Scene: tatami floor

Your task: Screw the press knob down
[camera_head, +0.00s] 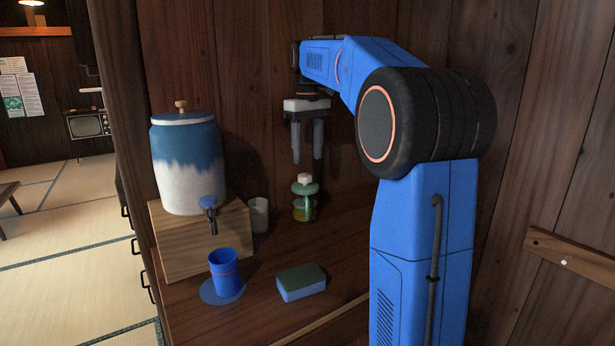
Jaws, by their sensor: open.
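The press knob (304,179) is a small pale cap on top of a green disc-shaped lid (305,188). The lid sits above a short glass jar (304,211) with yellow-green contents, standing upright on the wooden counter by the back wall. My gripper (308,161) points straight down above the knob, its two grey fingers apart with nothing between them. The fingertips appear a little higher than the knob and do not seem to touch it.
A blue and white dispenser (186,166) with a tap stands on a wooden box (172,242) at left. A grey cup (259,215) stands between box and jar. A blue cup (224,271) on a round coaster and a sponge (301,282) sit in front.

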